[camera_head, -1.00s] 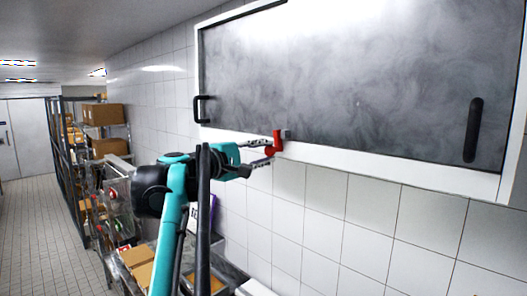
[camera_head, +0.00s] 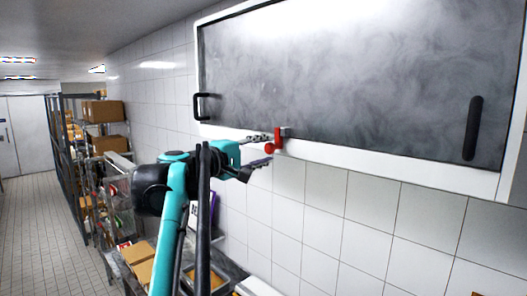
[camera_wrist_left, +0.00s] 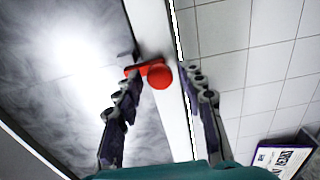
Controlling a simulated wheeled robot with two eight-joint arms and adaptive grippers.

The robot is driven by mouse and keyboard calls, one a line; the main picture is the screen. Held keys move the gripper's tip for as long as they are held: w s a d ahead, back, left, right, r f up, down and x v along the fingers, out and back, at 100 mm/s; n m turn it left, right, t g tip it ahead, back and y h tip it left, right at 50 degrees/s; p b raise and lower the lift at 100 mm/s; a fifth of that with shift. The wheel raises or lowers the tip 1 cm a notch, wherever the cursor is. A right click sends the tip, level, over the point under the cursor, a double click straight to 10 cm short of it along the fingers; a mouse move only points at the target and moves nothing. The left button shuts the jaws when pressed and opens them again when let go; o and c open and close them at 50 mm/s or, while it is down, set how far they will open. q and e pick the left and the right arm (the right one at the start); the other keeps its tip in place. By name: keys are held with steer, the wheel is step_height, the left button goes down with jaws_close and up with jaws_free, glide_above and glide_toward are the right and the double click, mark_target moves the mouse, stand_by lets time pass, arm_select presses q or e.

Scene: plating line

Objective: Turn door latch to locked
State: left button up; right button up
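The door latch (camera_head: 278,139) is a small red lever with a round knob, mounted on the white lower frame of the grey-panelled cabinet door (camera_head: 350,90). In the head view its bar stands roughly upright. The left wrist view shows the red latch (camera_wrist_left: 148,70) with its knob between and just beyond the fingertips. My left gripper (camera_head: 266,149) is open, close to the latch from the left; it also shows in the left wrist view (camera_wrist_left: 163,80). A gap shows on both sides of the knob there. My right gripper is not in view.
Black handles sit at the door's left (camera_head: 201,107) and right (camera_head: 473,128). White tiled wall lies below the cabinet. Shelves with cardboard boxes (camera_head: 104,112) line the wall at left, beside a clear tiled aisle (camera_head: 42,220). A purple-and-white box (camera_wrist_left: 282,158) stands below.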

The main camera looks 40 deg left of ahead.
arm_select(q)
steer(key=s+a, duration=0.1)
steer(key=s, duration=1.1)
stand_by(0.5)
steer(key=w+d+f+m+g+h+b, duration=0.1)
steer(key=w+d+f+m+g+b, duration=0.15)
steer(key=d+f+b, duration=0.7)
steer(key=w+d+f+m+g+h+b, duration=0.15)
steer(key=f+m, duration=0.25)
steer(key=f, duration=1.2)
steer(key=w+d+f+m+g+h+b, duration=0.1)
steer(key=w+d+f+m+g+b, duration=0.15)
steer(key=d+f+b, duration=0.75)
steer(key=s+d+f+m+g+y+b, duration=0.1)
steer(key=s+f+b, duration=0.3)
steer(key=f, duration=1.3)
steer(key=s+d+f+m+g+y+b, duration=0.2)
steer(key=s+d+f+m+b, duration=0.2)
steer(key=f, duration=1.2)
steer(key=s+d+f+m+g+y+b, duration=0.1)
steer(key=f+b, duration=0.7)
steer(key=f, duration=0.9)
steer(key=s+d+m+y, duration=0.1)
steer(key=s+d, duration=0.1)
steer(key=s, duration=0.1)
steer(key=shift+s+d+f+m, duration=0.15)
steer(key=shift+d+f+m, duration=0.05)
steer(key=shift+f+m, duration=0.2)
